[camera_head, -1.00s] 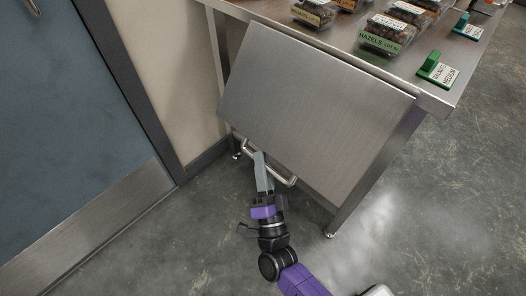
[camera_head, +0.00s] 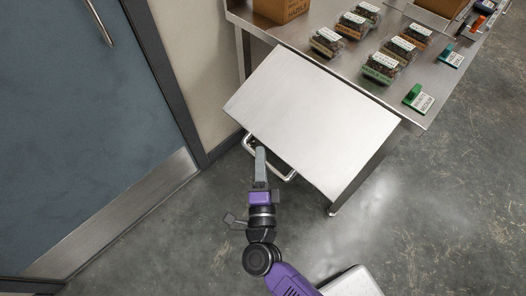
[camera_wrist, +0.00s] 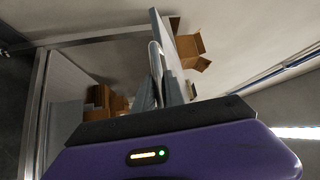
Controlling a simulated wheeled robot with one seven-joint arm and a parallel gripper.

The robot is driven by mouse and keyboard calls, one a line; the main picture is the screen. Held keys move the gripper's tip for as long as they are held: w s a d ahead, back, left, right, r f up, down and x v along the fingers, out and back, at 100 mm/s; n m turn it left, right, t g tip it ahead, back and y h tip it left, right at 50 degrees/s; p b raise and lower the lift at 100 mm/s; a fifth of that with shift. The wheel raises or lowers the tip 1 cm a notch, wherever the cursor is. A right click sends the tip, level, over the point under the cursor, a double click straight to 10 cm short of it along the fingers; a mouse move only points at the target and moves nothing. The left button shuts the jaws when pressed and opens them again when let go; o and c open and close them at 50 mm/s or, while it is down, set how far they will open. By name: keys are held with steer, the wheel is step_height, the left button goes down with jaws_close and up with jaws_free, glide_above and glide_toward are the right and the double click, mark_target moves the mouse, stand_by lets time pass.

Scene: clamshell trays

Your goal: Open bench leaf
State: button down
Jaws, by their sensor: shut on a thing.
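The bench leaf (camera_head: 312,120) is a flat steel panel hinged along the near end of the steel bench. It slopes outward and down from the bench edge, partly raised. A bar handle (camera_head: 284,176) runs along its outer edge. My gripper (camera_head: 260,156) is shut on the handle near its left part. In the wrist view, my gripper (camera_wrist: 160,92) has its fingers around the handle (camera_wrist: 155,60), and the leaf (camera_wrist: 168,40) shows almost edge-on. The exact finger contact is partly hidden.
The bench top (camera_head: 345,85) holds several labelled clamshell trays (camera_head: 381,67), a cardboard box (camera_head: 281,8) and green tags (camera_head: 418,98). A blue door (camera_head: 85,130) and wall stand at left. Bench legs (camera_head: 350,190) stand below the leaf. The floor at right is clear.

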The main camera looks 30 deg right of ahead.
step_height(320, 180, up, 12)
steer(key=a+m+g+p, duration=0.1)
steer(key=m+g+p, duration=0.1)
steer(key=p, duration=1.1)
steer(key=shift+s+a+f+y, duration=0.15)
steer(key=shift+s+a+y, duration=0.05)
steer(key=shift+a+y, duration=0.2)
steer(key=shift+r, duration=0.2)
steer(key=c, duration=1.4)
jaws_free()
steer(key=shift+f, duration=0.1)
steer(key=b+v, duration=0.1)
steer(key=v, duration=0.6)
steer(key=shift+s+a, duration=0.2)
steer(key=shift+s, duration=0.15)
